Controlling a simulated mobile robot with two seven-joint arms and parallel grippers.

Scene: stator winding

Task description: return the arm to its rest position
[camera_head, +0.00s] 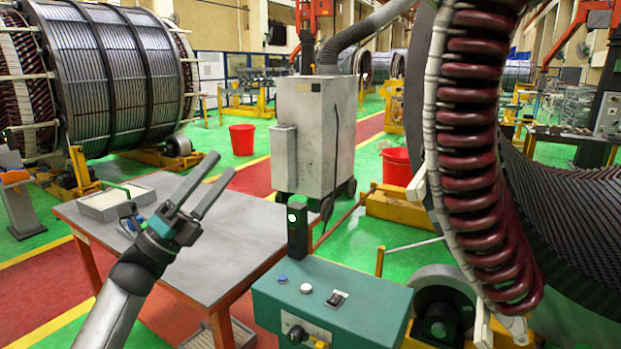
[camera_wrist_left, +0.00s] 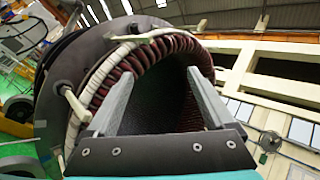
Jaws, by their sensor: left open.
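My left gripper (camera_head: 209,186) is raised above the grey table in the head view, its two fingers apart with nothing between them. In the left wrist view its fingers (camera_wrist_left: 160,103) are spread, and the stator's dark opening lies beyond them. The stator (camera_head: 470,150) stands at the right of the head view, with dark red coils along its rim. Its ring of red coils also shows in the left wrist view (camera_wrist_left: 128,68). The gripper is clear of the stator. My right gripper is in neither view.
A green control box (camera_head: 330,300) stands between table and stator. A grey cabinet (camera_head: 312,135), red buckets (camera_head: 242,139) and a second stator (camera_head: 115,75) stand behind. Green floor lies open between them.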

